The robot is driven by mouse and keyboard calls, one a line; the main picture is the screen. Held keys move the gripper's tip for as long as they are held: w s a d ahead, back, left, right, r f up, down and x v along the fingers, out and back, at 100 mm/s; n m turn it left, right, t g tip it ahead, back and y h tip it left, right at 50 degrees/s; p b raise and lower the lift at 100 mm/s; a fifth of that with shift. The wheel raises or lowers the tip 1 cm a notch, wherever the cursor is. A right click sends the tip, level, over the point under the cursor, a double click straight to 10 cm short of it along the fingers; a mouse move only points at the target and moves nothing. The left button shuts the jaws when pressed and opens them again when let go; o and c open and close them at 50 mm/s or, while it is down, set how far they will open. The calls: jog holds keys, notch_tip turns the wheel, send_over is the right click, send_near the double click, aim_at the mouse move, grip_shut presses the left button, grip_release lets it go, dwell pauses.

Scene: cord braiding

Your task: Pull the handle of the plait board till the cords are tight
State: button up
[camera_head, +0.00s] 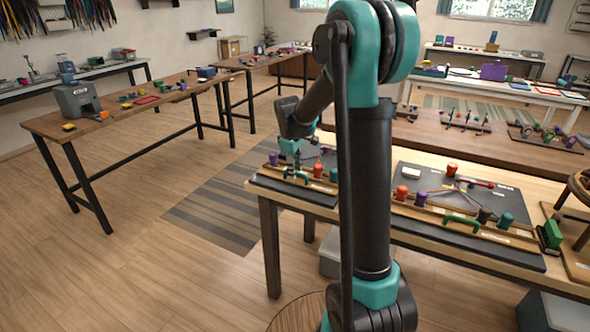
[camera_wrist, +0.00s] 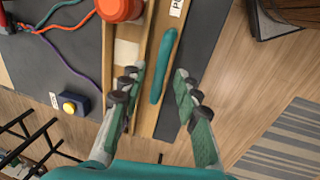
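A dark plait board (camera_head: 320,198) with a wooden rail lies near the left end of the long table, partly hidden behind my arm. In the wrist view its teal bar handle (camera_wrist: 164,62) lies along the wooden strip (camera_wrist: 144,112), beside an orange-red knob (camera_wrist: 121,8). Red, teal and purple cords (camera_wrist: 84,68) run over the dark board at upper left; I cannot tell how tight they are. My gripper (camera_wrist: 159,73) is open, its two fingers on either side of the handle with gaps to it. In the head view my gripper (camera_head: 291,166) is small over the board.
A second plait board (camera_head: 520,257) with a green handle (camera_head: 461,222) lies to the right on the same table. A small blue box with a yellow button (camera_wrist: 70,106) stands left of the strip. The table's edge is close by, with open wooden floor (camera_wrist: 240,85) beyond it.

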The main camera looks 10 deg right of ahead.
grip_shut()
dwell(0.3)
jog(key=shift+s+a, duration=0.75)
jog(key=shift+s, duration=0.25)
jog(key=shift+s+a, duration=0.7)
jog(key=shift+s, duration=0.3)
grip_release()
jog(key=shift+a, duration=0.1)
